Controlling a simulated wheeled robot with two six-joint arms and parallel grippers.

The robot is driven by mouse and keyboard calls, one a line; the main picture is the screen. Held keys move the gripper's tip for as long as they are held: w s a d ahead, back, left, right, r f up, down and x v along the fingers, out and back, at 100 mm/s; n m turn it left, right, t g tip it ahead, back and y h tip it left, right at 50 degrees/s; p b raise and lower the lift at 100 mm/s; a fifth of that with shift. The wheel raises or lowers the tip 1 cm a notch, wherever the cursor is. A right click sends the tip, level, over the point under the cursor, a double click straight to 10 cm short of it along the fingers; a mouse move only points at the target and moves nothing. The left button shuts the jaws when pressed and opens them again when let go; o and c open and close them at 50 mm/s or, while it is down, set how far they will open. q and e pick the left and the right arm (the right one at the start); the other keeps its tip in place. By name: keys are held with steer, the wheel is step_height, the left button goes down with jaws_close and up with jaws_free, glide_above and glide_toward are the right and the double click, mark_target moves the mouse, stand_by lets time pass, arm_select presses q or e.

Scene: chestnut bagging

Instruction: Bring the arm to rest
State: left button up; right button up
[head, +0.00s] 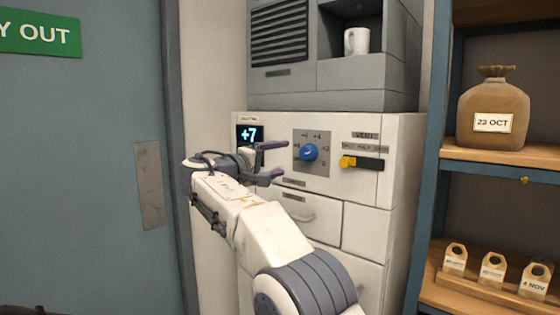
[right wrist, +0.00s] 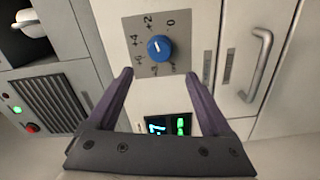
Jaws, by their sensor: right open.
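My right arm reaches up from the lower middle of the head view. Its gripper (head: 277,161) is open and empty, in front of the white cabinet panel. In the right wrist view the two purple fingers of the gripper (right wrist: 160,75) stand wide apart. A blue knob (head: 309,152) on a grey dial plate lies just beyond the fingertips; it also shows in the right wrist view (right wrist: 159,48), apart from both fingers. A display (head: 249,134) beside the dial reads +7. My left gripper does not show.
A yellow-ended slider (head: 348,162) sits right of the dial. A drawer handle (head: 298,216) is below. A white mug (head: 356,41) stands in the upper niche. At right, a shelf (head: 490,152) holds a brown sack (head: 493,112) and several small tagged bags lower down. A blue door (head: 80,150) fills the left.

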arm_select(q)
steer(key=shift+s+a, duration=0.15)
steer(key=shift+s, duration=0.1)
arm_select(e)
steer(key=shift+s+a, duration=0.2)
steer(key=shift+s, duration=0.15)
steer(key=s+d+f+n+g+y+p, duration=0.1)
steer(key=s+f+n+g+y+p, duration=0.4)
steer(key=s+f, duration=0.85)
arm_select(q)
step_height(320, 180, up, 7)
steer(key=p, duration=0.2)
arm_select(e)
steer(key=s+d+f+m+g+y, duration=0.1)
steer(key=s+f+g+y, duration=0.1)
steer(key=s, duration=0.8)
steer(key=s+d+f+m+g+y, duration=0.2)
steer(key=s+f, duration=0.4)
steer(key=s, duration=0.5)
steer(key=s+d+f+m+g+y, duration=0.2)
steer(key=s+f+g+y, duration=0.1)
steer(key=s, duration=0.8)
steer(key=shift+s+d+f+g, duration=0.15)
steer(key=shift+d+f+g, duration=0.1)
steer(key=shift+f+g, duration=0.65)
